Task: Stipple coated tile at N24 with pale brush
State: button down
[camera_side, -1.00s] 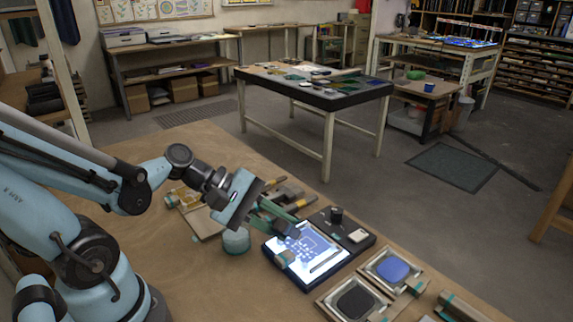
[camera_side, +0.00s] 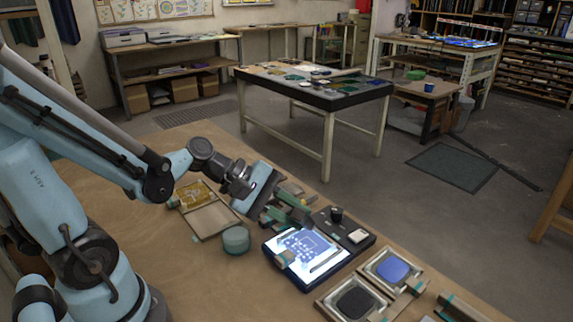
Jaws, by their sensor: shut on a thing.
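My gripper (camera_side: 287,208) is shut on what looks like a brush, over the cluster of brushes and holders behind the light panel. The gripper body hides most of the held thing, so I cannot make out its colour or tip. The lit panel (camera_side: 325,262) stands in front, in a dark blue frame. A blue patterned tile (camera_side: 306,243) lies on it, and its grid label N24 is too small to read. My gripper is behind the panel and apart from the tile.
A round teal jar (camera_side: 236,240) stands left of the panel. A pale tray (camera_side: 211,221) and an amber sheet (camera_side: 196,194) lie farther left. A dark tray (camera_side: 357,247) is behind the panel's right side. Black (camera_side: 355,303) and blue (camera_side: 393,268) pads lie front right. The front-left table is bare.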

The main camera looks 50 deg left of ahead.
jog(key=shift+f, duration=0.8)
jog(key=shift+f, duration=0.35)
dwell(0.9)
jog(key=shift+r, duration=0.1)
jog(key=shift+r, duration=1.05)
jog(key=shift+r, duration=2)
